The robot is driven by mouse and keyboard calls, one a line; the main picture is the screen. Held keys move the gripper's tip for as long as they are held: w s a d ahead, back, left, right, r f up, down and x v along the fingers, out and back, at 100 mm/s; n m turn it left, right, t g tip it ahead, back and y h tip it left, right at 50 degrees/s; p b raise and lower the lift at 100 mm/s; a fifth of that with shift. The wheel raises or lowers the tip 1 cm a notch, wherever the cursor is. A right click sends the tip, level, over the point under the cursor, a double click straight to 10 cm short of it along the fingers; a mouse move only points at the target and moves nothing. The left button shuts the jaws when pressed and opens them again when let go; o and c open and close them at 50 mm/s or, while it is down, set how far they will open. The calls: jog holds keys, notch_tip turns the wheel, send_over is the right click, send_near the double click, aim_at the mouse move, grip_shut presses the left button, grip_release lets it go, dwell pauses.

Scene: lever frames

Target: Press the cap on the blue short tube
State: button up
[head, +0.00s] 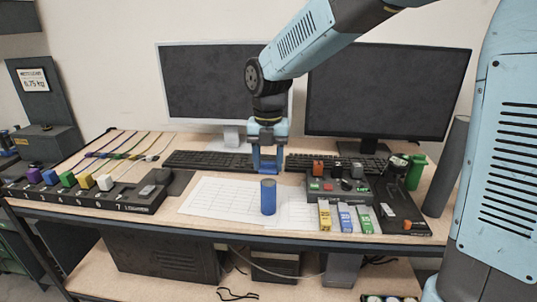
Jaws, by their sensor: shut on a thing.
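The fingers hide most of that piece.
White papers (215,198) lie around the tube. A control box (337,187) with coloured blocks and several labelled tubes (345,217) stand to the right. A numbered rack (85,196) with coloured blocks is at left. Keyboards (207,160) and monitors (390,92) stand behind.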

jog(key=shift+f, duration=1.7)
jog(key=shift+f, duration=0.1)
dwell(1.2)
jog(key=o, duration=1.5)
jog(key=shift+r, duration=3.5)
grip_shut()
